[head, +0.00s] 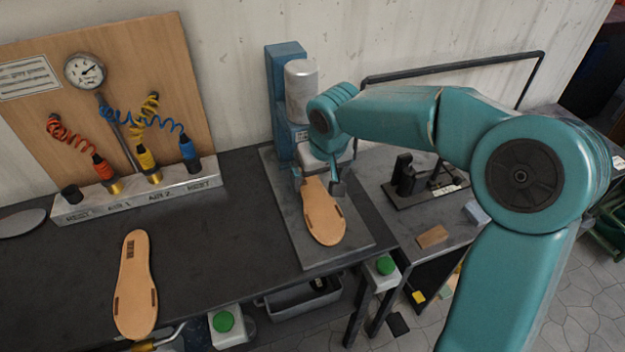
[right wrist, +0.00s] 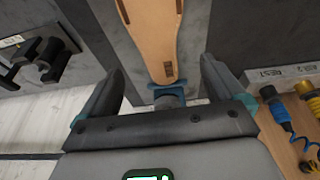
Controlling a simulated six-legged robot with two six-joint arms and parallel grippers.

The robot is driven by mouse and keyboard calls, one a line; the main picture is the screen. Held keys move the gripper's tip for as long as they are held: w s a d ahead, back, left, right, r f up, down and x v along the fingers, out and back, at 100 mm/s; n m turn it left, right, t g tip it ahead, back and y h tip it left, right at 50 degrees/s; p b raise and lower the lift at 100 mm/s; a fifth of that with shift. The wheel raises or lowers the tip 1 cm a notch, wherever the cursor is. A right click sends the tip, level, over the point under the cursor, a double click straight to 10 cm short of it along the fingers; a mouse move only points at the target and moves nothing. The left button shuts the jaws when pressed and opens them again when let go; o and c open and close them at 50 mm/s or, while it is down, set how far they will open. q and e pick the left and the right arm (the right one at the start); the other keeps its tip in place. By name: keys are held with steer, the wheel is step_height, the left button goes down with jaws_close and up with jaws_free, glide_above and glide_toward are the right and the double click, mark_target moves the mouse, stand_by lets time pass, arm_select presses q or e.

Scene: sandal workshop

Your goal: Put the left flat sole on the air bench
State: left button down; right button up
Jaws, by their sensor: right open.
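One tan flat sole (head: 322,212) lies on the grey base plate (head: 344,253) of a blue press. A second tan sole (head: 134,287) lies on the dark bench (head: 220,235), below the air-hose panel. I cannot tell which is the left one. My right gripper (head: 318,184) is open at the narrow end of the sole on the press plate, one finger on each side. In the right wrist view, this sole (right wrist: 152,32) shows beyond and between the open fingers (right wrist: 160,84); the gripper is not closed on it. My left gripper is not in view.
The blue press (head: 285,95) stands close behind my right gripper. A block with coloured hose fittings (head: 140,197) stands at the bench's back left. A black fixture (head: 405,175) and small blocks (head: 432,236) are on the right table. The bench between the soles is clear.

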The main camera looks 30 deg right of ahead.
mark_target(315, 198)
steer(key=shift+d+f, duration=0.2)
steer(key=shift+f, duration=0.05)
steer(key=shift+s, duration=0.2)
steer(key=shift+s+a+f+b, duration=0.2)
steer(key=shift+a+f+b, duration=0.1)
steer(key=shift+b, duration=0.1)
steer(key=b+x, duration=0.1)
steer(key=x, duration=0.2)
steer(key=shift+w+d+f+b, duration=0.2)
steer(key=shift+w+d+b, duration=0.05)
steer(key=shift+w+b, duration=0.1)
steer(key=shift+s+a+f+b, duration=0.1)
steer(key=shift+s+f+b, duration=0.05)
steer(key=shift+f+b, duration=0.4)
steer(key=x, duration=0.1)
steer(key=b+x, duration=0.1)
steer(key=shift+w+f, duration=0.3)
steer(key=shift+w, duration=0.05)
steer(key=shift+f+b, duration=0.15)
steer(key=shift+b, duration=0.2)
steer(key=shift+s, duration=0.1)
steer(key=shift+f, duration=0.1)
